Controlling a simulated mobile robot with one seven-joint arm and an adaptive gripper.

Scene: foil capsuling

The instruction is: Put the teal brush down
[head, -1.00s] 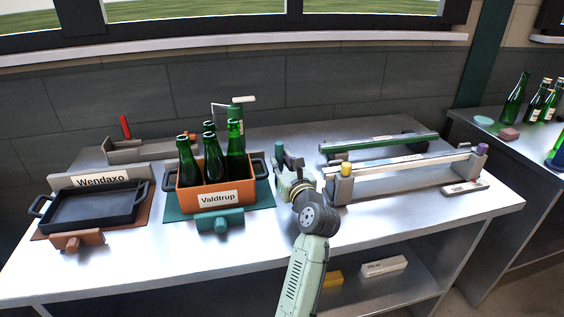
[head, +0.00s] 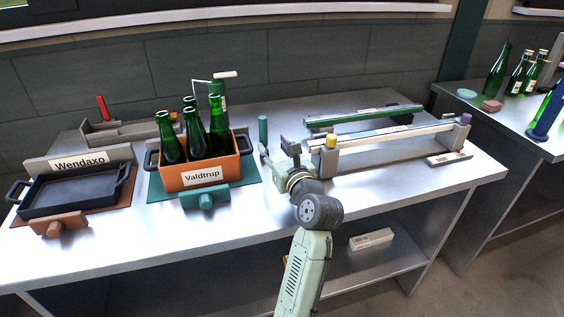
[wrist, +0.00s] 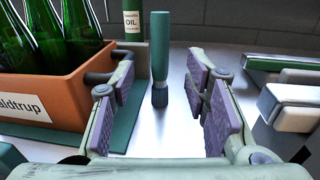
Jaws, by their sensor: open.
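The teal brush (head: 263,130) stands upright on the bench, just right of the orange crate. In the wrist view the brush (wrist: 160,45) has its dark bristle end down, appearing to rest on the metal top. My gripper (head: 275,149) is open and empty on the near side of the brush. In the wrist view its two purple-padded fingers (wrist: 152,88) are spread wide, with the brush seen in the gap beyond them and touching neither.
The orange Valdtrup crate (head: 240,165) with several green bottles is close on the left, on a teal mat (head: 247,187). An oil bottle (wrist: 132,22) stands behind. A rail stand (head: 380,139) is close on the right. The black Wendaxo tray (head: 32,212) lies far left.

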